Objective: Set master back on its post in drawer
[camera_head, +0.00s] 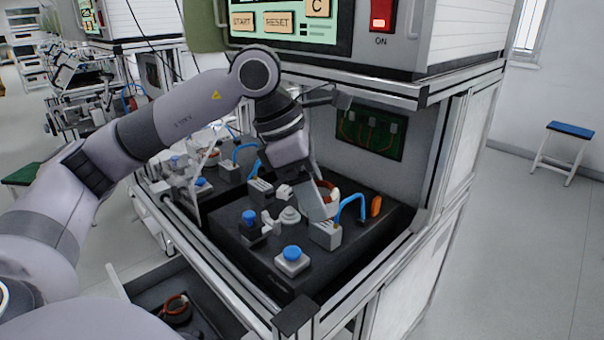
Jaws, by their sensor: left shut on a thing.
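My left gripper (316,206) reaches down over the black test fixture (250,262) in the bay, pointing at its right part. It is shut on a ring-shaped stator with copper-coloured windings (329,189), mostly hidden behind the gripper. I cannot tell whether the stator still touches the fixture. The drawer (215,326) is open at the lower left, below the bay. A dark ring with copper-red windings (177,309) lies in it; my arm hides part of the drawer, and I cannot make out a free post. My right gripper is not in view.
The fixture carries blue buttons (292,253), clamps and a blue cable (350,203). The bay's frame post (448,150) stands at the right, and the panel with START and RESET (285,22) hangs above. Open floor and a blue-topped stool (570,130) are at the right.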

